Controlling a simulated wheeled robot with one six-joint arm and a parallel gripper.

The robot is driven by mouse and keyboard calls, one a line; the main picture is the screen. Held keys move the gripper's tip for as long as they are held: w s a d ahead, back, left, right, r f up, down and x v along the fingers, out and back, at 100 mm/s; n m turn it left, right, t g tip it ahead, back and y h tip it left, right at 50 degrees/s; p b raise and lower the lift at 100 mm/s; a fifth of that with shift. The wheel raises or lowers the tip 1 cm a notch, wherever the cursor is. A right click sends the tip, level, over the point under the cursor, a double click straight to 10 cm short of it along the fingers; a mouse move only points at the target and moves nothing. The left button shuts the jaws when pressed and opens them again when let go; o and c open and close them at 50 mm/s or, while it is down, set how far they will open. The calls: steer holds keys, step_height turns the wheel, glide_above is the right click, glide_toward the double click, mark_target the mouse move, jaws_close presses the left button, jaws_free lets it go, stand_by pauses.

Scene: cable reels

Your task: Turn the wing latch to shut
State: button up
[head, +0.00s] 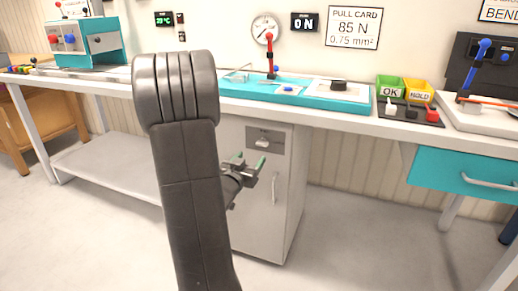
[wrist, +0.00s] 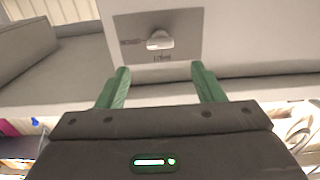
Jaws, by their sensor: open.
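The wing latch (head: 263,141) is a small pale wing on a grey plate at the top of the white cabinet under the bench. In the wrist view the wing latch (wrist: 160,41) lies roughly sideways on its plate, with small dark lettering at one side and below it that I cannot read for sure. My gripper (head: 250,164) has green fingers and stands in front of the cabinet, a little below the latch in the head view. In the wrist view my gripper (wrist: 160,72) is open and empty, its fingers apart on either side of the latch's line but short of it.
The cabinet door has a vertical handle (head: 275,188). The bench top (head: 340,118) above carries a teal fixture (head: 308,91), green and yellow bins (head: 390,84) and a teal machine (head: 88,42). A teal drawer (head: 460,174) is at right. Floor before the cabinet looks clear.

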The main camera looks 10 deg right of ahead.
mark_target(261, 145)
steer(key=b+x, duration=0.1)
steer(key=x, duration=0.9)
steer(key=shift+d+b, duration=0.1)
steer(key=shift+b, duration=0.25)
steer(key=c, duration=1)
